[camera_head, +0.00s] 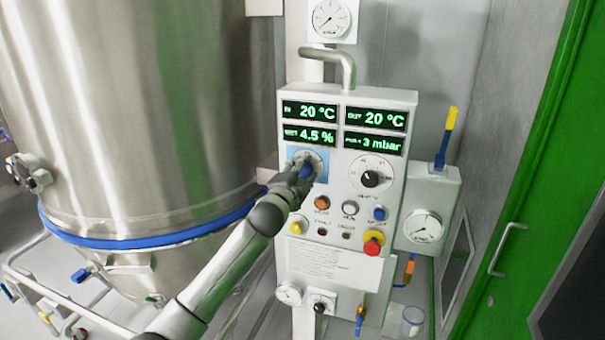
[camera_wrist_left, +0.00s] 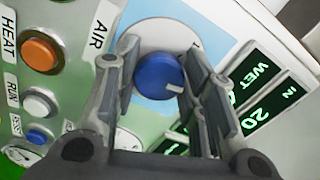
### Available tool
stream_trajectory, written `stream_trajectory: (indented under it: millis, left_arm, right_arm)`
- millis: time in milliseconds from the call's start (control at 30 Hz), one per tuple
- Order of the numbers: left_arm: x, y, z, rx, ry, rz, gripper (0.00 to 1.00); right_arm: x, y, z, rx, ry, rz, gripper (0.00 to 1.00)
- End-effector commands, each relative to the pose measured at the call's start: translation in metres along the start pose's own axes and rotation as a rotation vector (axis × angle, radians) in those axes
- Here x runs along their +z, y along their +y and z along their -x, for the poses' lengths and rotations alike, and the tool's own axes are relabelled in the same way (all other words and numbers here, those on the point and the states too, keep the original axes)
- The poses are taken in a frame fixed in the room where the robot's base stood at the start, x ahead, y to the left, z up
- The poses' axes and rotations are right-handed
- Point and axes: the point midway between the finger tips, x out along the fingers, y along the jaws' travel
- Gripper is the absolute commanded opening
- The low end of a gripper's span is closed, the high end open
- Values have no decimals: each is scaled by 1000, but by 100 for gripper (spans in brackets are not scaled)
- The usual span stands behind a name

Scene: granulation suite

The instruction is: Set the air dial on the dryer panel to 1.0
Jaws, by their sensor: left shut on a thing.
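The air dial is a blue knob with a white pointer mark, on a round white plate over a light blue square. The blue knob (camera_wrist_left: 157,76) shows between the fingers in the left wrist view, next to the printed word AIR. In the head view the dial's light blue square (camera_head: 321,158) is at the panel's left, under the WET readout. My left gripper (camera_head: 303,173) is shut on the knob, its fingers (camera_wrist_left: 162,68) on either side of it. The fingers hide most of the scale, so I cannot read the setting. My right gripper is out of view.
The dryer panel (camera_head: 337,230) also bears a black-knobbed dial (camera_head: 370,179), coloured buttons and a red emergency stop (camera_head: 374,243). The steel vessel (camera_head: 140,110) stands close on the left. A gauge box (camera_head: 424,227) and green door (camera_head: 528,170) are at the right.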

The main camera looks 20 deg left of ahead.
Motion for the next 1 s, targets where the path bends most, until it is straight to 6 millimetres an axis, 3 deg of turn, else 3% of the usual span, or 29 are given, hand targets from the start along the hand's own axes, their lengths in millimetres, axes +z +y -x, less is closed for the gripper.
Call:
stream_trajectory:
  millis: [600, 1000]
  left_arm:
    - [0, 5, 0, 5, -4, 578, 14]
    - [0, 6, 0, 5, -5, 829, 14]
  right_arm:
    - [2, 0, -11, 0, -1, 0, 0]
    - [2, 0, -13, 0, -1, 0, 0]
